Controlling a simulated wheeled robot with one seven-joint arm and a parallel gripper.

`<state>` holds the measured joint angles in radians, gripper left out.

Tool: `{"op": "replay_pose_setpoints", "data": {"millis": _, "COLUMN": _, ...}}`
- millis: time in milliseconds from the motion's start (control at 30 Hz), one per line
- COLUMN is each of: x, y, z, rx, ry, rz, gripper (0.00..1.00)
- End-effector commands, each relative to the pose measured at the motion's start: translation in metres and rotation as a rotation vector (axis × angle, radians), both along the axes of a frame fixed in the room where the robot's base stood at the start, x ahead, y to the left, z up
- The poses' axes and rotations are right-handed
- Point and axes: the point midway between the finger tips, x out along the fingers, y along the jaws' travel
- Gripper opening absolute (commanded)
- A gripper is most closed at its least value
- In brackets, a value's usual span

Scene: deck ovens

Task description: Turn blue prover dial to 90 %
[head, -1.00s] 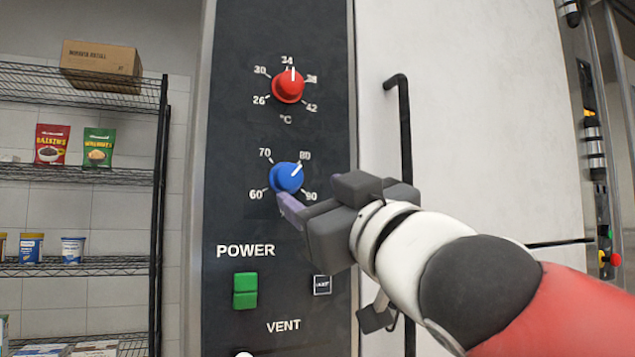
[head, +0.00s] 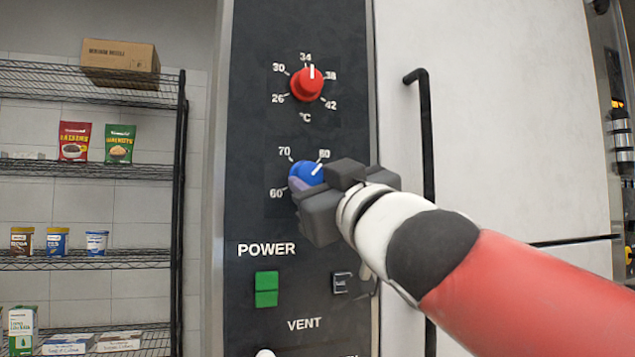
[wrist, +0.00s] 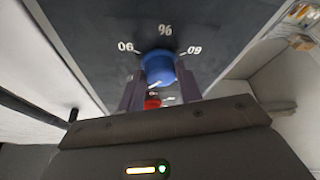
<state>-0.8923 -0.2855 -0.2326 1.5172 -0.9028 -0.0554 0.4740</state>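The blue dial (head: 306,172) is on the dark control panel (head: 265,130), below the red dial. Its white pointer aims up and right, close to the 80 mark. My gripper (head: 308,186) is at the dial, and its body hides the 90 mark in the head view. In the wrist view, the blue dial (wrist: 159,68) sits between my two fingers (wrist: 160,80), one on each side. The fingers are apart with what look like narrow gaps beside the dial; contact is hard to tell.
The red dial (head: 307,84) is just above. A black door handle (head: 425,150) stands right of the panel, near my arm. A wire shelf (head: 100,172) with groceries is at the left.

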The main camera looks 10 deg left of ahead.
Motion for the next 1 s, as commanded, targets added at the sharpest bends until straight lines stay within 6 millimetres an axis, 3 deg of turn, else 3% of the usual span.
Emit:
{"op": "replay_pose_setpoints", "data": {"millis": 67, "x": 0.000, "y": 0.000, "z": 0.000, "rx": 0.000, "ry": 0.000, "rz": 0.001, "gripper": 0.12}}
{"op": "replay_pose_setpoints", "data": {"millis": 467, "x": -0.001, "y": 0.001, "z": -0.006, "rx": 0.072, "ry": 0.043, "rz": -0.001, "gripper": 0.12}}
{"op": "replay_pose_setpoints", "data": {"millis": 1000, "x": -0.002, "y": 0.004, "z": -0.008, "rx": 0.468, "ry": 0.284, "rz": -0.001, "gripper": 0.12}}
